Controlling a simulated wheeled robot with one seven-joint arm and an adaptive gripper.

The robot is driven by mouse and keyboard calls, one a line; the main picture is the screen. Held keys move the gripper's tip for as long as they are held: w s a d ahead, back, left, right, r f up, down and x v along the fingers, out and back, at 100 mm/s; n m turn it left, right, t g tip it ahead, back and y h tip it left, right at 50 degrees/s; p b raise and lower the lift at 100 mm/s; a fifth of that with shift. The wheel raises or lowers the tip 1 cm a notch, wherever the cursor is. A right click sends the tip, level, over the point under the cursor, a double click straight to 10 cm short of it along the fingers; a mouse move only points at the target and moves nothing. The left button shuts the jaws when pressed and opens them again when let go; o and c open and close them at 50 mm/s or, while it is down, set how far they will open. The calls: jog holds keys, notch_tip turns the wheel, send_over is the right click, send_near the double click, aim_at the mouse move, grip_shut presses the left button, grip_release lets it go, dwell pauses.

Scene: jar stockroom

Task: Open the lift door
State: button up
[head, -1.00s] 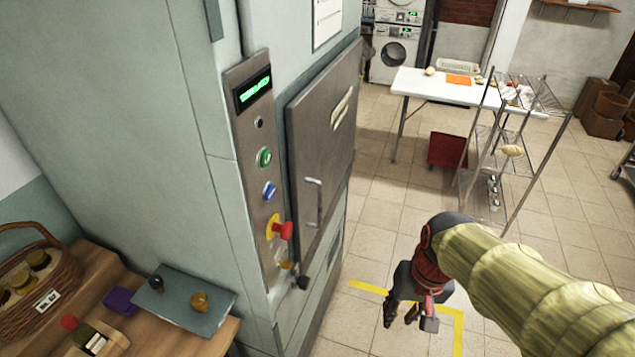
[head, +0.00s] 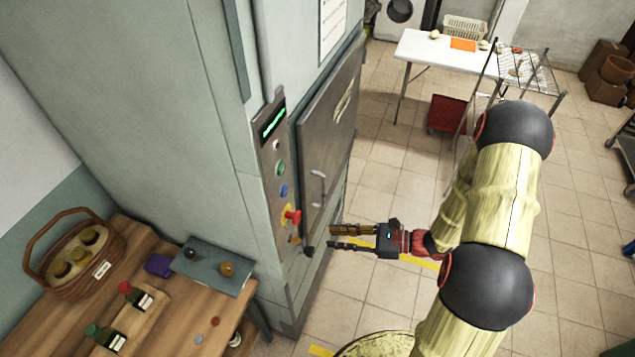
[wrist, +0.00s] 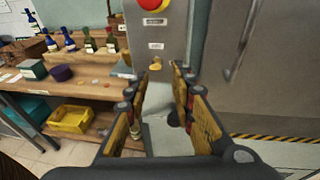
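The lift door (head: 331,132) is a grey metal door that looks closed, with a vertical bar handle (head: 317,189). The door fills the right of the wrist view (wrist: 275,75), where its handle also shows (wrist: 240,52). Left of it is a control panel (head: 271,155) with a green-lit display, several coloured buttons and a red mushroom button (head: 292,215) on yellow. A small brass-coloured piece (wrist: 155,66) sits low on the panel. My gripper (head: 331,237) is open and empty, apart from the door and panel, pointing at the panel's lower part.
A wooden bench (head: 185,318) stands left of the lift, with a jar basket (head: 72,275), a blue-grey board and bottles. A white table (head: 425,50), wire rack (head: 530,78) and red bin (head: 446,114) stand behind. Tiled floor before the lift is clear, with yellow marking.

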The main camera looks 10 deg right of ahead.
jog(key=w+d+m+t, duration=0.1)
jog(key=w+m+t, duration=0.1)
jog(key=w, duration=0.1)
notch_tip(320, 180, up, 4)
jog(key=m+t+h, duration=0.1)
jog(key=m+t, duration=0.1)
jog(key=t, duration=0.2)
send_over(323, 205)
jog(key=shift+w+d+f+p, duration=0.1)
jog(key=shift+w+f+p, duration=0.15)
jog(key=shift+p, duration=0.2)
jog(key=shift+c, duration=0.5)
grip_shut()
